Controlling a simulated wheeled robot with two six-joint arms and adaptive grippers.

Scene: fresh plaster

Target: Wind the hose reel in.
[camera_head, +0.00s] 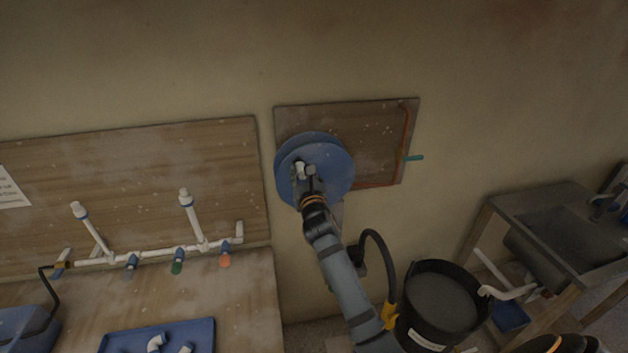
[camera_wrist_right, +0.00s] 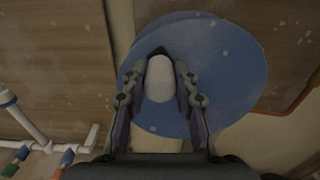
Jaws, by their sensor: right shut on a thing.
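The hose reel (camera_head: 335,160) is a blue disc on a wooden wall board in the head view. It also fills the middle of the right wrist view (camera_wrist_right: 222,65). Its crank handle (camera_wrist_right: 160,78) is a pale rounded knob in front of the disc. My right gripper (camera_head: 304,178) is at the left part of the reel's face, its two fingers closed on either side of the handle in the wrist view (camera_wrist_right: 160,85). My left gripper is not in view.
White pipework (camera_head: 150,255) with coloured valve handles stands on the wooden bench at left. A blue tray (camera_head: 205,330) with white fittings lies in front. A black bucket (camera_head: 405,335) and a grey sink (camera_head: 575,230) are at right. The wall around the reel is bare.

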